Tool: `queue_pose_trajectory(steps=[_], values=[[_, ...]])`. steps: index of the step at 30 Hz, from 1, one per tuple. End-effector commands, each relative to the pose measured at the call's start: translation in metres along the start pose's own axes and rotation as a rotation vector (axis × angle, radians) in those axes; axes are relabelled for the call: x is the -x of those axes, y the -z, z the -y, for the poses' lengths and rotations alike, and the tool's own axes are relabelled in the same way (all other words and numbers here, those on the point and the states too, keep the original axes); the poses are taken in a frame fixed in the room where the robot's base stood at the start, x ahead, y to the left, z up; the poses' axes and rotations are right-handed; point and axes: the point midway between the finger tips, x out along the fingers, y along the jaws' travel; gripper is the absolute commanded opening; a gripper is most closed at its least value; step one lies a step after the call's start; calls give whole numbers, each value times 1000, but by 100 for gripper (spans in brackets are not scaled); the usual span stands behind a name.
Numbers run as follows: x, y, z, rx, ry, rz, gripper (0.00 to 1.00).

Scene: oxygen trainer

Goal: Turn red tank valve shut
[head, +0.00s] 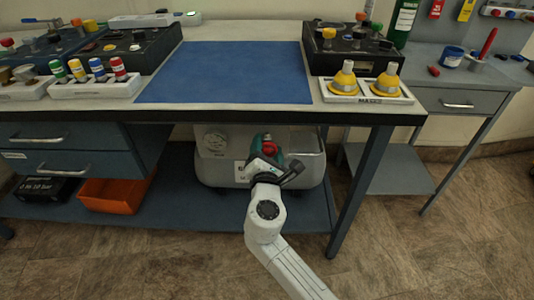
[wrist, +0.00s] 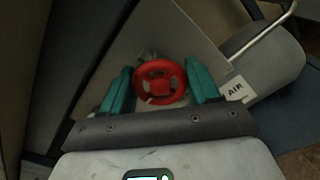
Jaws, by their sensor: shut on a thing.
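The red tank valve (wrist: 160,83) is a round handwheel with spokes, low under the workbench. A bit of its red also shows in the head view (head: 269,148). My gripper (wrist: 160,88) has teal fingers, one on each side of the wheel, and is shut on it. In the head view my gripper (head: 266,147) reaches in below the bench front, before a grey rounded tank (head: 312,160). In the wrist view a white label reading AIR (wrist: 237,90) is on the grey body to the right. The valve's stem is mostly hidden behind the wheel.
The bench top with a blue mat (head: 225,72) overhangs my gripper. A bench leg (head: 358,190) stands to the right. An orange bin (head: 112,194) and a black box (head: 48,189) sit on the lower shelf at left. The floor in front is clear.

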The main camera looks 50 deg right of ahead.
Motion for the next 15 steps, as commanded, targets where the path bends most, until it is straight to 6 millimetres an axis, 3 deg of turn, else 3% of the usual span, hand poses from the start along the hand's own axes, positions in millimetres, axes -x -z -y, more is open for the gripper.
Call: queue_pose_trajectory(steps=[15], values=[[0,2,2,-491,-3,3,30]])
